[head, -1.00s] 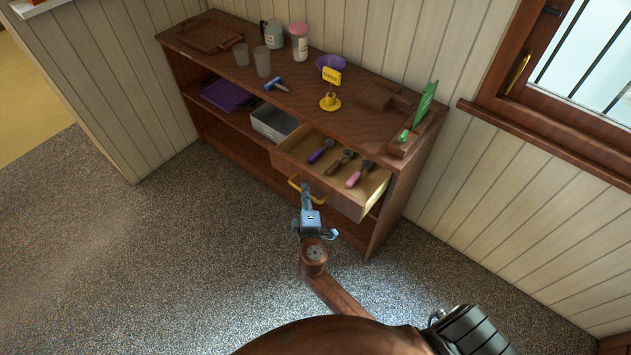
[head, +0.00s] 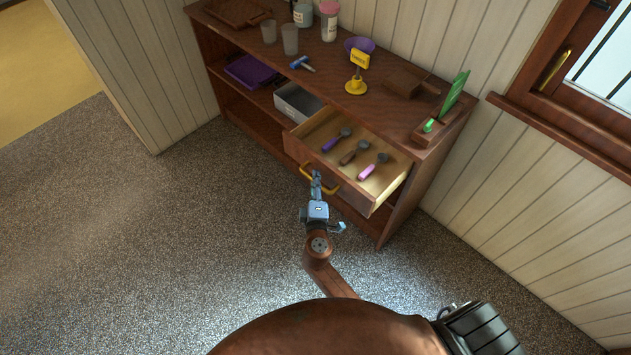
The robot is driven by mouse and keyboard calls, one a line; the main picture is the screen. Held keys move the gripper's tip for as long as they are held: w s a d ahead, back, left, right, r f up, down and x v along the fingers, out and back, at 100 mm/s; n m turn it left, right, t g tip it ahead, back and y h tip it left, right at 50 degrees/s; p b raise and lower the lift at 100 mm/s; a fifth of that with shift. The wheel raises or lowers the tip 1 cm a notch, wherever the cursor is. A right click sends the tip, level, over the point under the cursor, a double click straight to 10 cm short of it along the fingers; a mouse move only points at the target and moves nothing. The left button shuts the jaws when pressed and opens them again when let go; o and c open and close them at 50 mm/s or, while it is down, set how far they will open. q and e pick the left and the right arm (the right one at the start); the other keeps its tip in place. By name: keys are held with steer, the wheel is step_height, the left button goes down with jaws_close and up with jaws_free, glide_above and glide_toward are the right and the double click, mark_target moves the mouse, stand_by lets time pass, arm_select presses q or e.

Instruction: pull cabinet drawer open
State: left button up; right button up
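The cabinet drawer (head: 345,191) stands well out from the brown cabinet (head: 430,158), so its pale inside shows. Several scoops lie in it: a purple-handled one (head: 331,144), a brown one (head: 349,157) and a pink-handled one (head: 368,172). A yellow bar handle (head: 331,188) is on the drawer front. My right gripper (head: 317,180) reaches up from below, and its narrow fingers are closed at the handle. The exact finger contact is small in the picture. My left gripper is not in view.
A grey metal bin (head: 298,103) and a purple tray (head: 250,71) sit left of the drawer. The cabinet top holds cups, a yellow sign stand (head: 356,84) and a green sign (head: 455,92). Speckled floor (head: 180,240) is clear in front.

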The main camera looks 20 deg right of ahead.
steer(key=shift+o, duration=0.2)
steer(key=shift+s+a, duration=0.15)
steer(key=shift+s, duration=0.2)
steer(key=v, duration=1.1)
steer(key=shift+s, duration=0.1)
